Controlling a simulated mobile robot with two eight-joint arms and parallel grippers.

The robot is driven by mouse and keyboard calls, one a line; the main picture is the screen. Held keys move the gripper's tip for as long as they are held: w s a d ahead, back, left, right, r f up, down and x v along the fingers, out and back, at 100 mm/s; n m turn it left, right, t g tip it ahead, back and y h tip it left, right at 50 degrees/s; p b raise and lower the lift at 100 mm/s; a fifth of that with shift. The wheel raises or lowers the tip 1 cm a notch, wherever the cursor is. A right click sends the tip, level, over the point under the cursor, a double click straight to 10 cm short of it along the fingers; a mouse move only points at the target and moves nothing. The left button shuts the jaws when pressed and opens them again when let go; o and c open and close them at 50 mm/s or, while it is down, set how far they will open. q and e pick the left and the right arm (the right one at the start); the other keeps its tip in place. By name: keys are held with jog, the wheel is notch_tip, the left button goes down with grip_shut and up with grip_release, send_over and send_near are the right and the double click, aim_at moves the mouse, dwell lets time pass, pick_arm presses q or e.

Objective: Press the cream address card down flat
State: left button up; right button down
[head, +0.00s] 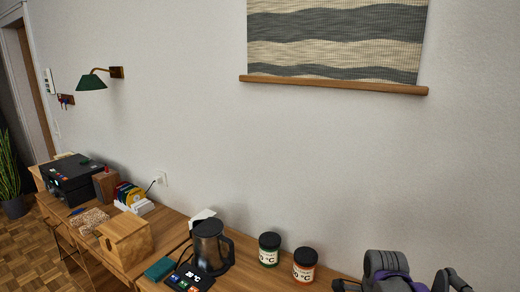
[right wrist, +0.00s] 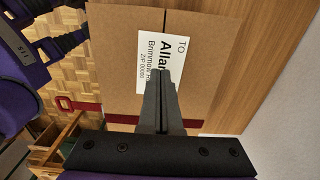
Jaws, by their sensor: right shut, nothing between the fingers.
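The cream address card (right wrist: 152,50), pale with dark print reading "TO", "Allan" and a ZIP line, lies on a brown cardboard parcel (right wrist: 110,70) in the right wrist view. My right gripper (right wrist: 166,72) is shut and empty, its fingers pointing at the card and covering its lower right part. Whether the fingertips touch the card is hidden, and I cannot tell if any card edge is lifted. The head view does not show the card or the parcel. My left gripper cannot be made out in either view.
The parcel rests on a wooden top (right wrist: 250,50); a pale wall stands at the right. A dark red strip (right wrist: 90,107) crosses near the parcel. In the head view, a kettle (head: 208,246), two jars (head: 269,249) (head: 305,266) and a wooden box (head: 125,240) stand along the wall.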

pick_arm(q)
jog(key=shift+s+f+b, duration=0.2)
jog(key=shift+f+b, duration=0.3)
jog(key=shift+f, duration=0.15)
pick_arm(e)
jog(key=shift+f, duration=0.85)
pick_arm(q)
jog(key=shift+r, duration=0.1)
pick_arm(e)
jog(key=shift+r, duration=0.1)
dwell(0.6)
pick_arm(q)
notch_tip(320, 180, up, 6)
jog(key=w+p, duration=0.2)
jog(key=p, duration=0.2)
jog(key=shift+w, duration=0.2)
pick_arm(e)
notch_tip(320, 180, up, 8)
